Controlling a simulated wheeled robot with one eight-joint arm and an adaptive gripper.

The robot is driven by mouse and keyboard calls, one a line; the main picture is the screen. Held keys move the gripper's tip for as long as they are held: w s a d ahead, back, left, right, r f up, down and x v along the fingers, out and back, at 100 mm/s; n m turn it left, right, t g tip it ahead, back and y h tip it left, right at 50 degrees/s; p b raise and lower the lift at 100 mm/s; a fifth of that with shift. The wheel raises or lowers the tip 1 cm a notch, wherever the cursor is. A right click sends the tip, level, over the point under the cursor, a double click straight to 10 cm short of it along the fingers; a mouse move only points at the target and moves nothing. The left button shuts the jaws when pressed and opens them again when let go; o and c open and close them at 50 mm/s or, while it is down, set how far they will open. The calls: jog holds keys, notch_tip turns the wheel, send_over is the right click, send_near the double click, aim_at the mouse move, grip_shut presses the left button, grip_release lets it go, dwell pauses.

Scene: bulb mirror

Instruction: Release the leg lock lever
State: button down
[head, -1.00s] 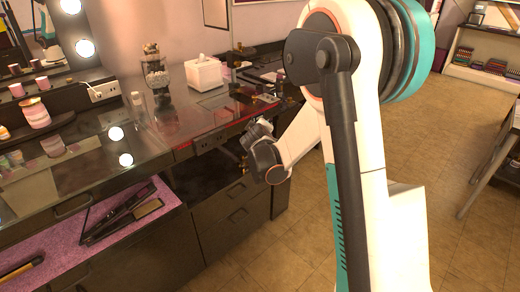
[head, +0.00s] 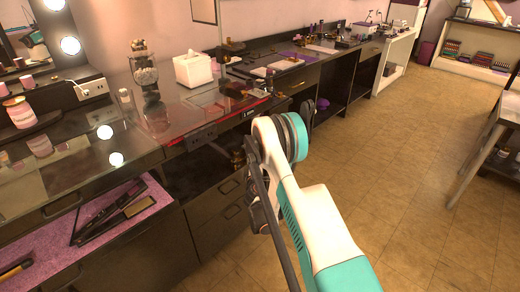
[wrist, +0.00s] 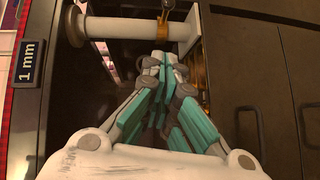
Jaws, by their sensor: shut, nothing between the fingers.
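In the wrist view a small metal lever (wrist: 168,5) with a rounded end shows at the top edge, by a brass collar (wrist: 165,30) around a white cylinder (wrist: 125,28). The cylinder lies crosswise in the picture, with a flared end at the left. I cannot tell for certain whether this is the leg lock lever. My gripper (wrist: 156,62) has teal and grey fingers that are shut and empty. Its tips are just below the cylinder and collar in the picture; I cannot tell whether they touch. In the head view my arm hides the gripper.
A glass-topped counter (head: 150,112) with a tissue box (head: 192,70) and a jar (head: 145,75) stands left of my arm. Dark drawers (head: 218,215) are below.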

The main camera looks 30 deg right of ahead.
jog(key=shift+w+r+p, duration=0.1)
jog(key=shift+p, duration=0.2)
jog(key=s+d+x, duration=0.1)
jog(key=d+x, duration=0.1)
jog(key=x, duration=1)
jog(key=shift+d+f+b, duration=0.3)
jog(key=shift+d, duration=0.2)
jog(key=shift+w, duration=0.1)
jog(key=shift+d, duration=0.15)
